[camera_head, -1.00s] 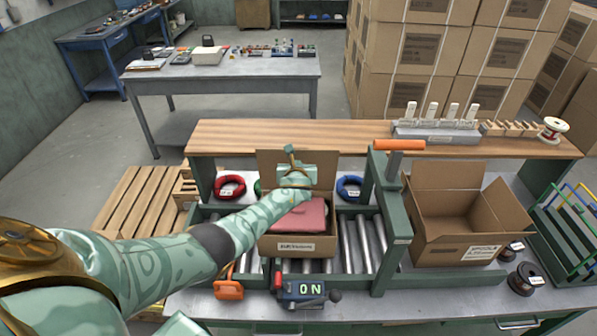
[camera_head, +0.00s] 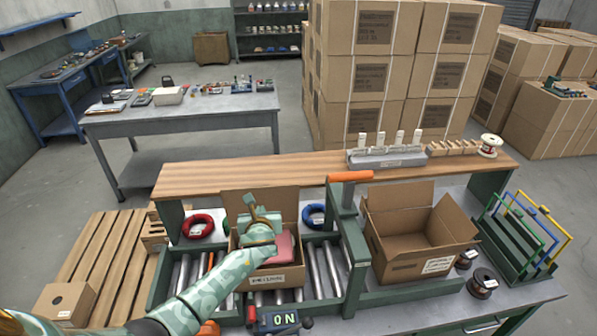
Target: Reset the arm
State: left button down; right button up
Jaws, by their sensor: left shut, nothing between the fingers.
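My left arm reaches in from the lower left. My left gripper (camera_head: 257,217) is over the open cardboard box on the rollers and is shut and empty. The box (camera_head: 275,278) has a white label on its front and holds a red folded item (camera_head: 285,247), partly hidden by my arm. My right gripper is not in view.
A larger open cardboard box (camera_head: 408,268) stands right of the rollers. An orange-handled green frame (camera_head: 350,177) rises between the boxes. A red coil (camera_head: 198,226) and a blue coil (camera_head: 314,216) lie behind the rollers. A wooden shelf (camera_head: 250,174) runs along the back.

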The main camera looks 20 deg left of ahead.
pick_arm(q)
jog(key=s+d+r+n+g+h, duration=0.1)
jog(key=s+d+r+n, duration=0.1)
jog(key=s+n, duration=0.65)
jog(key=s+d+r+n+g+h, duration=0.1)
jog(key=s+d+n+g, duration=0.1)
jog(key=s+n, duration=0.65)
jog(key=s+d+r+n+g, duration=0.1)
jog(key=s+d+r+n, duration=0.3)
jog(key=s, duration=0.9)
jog(key=s+d+f+n+g+h+b, duration=0.15)
jog(key=f+b, duration=0.65)
jog(key=f, duration=1.4)
jog(key=s+d+f+n+g+h+b, duration=0.2)
jog(key=f+b, duration=0.5)
jog(key=f, duration=1.6)
jog(key=s+f+n+g+b, duration=0.1)
jog(key=s+f+b, duration=0.5)
jog(key=s+f, duration=0.4)
jog(key=s+f+g+h+b, duration=0.1)
jog(key=s+f+b, duration=0.6)
jog(key=f, duration=1.1)
jog(key=s+g, duration=0.1)
jog(key=s, duration=0.3)
jog(key=shift+a+n, duration=0.25)
jog(key=shift+n, duration=0.1)
jog(key=shift+h, duration=0.25)
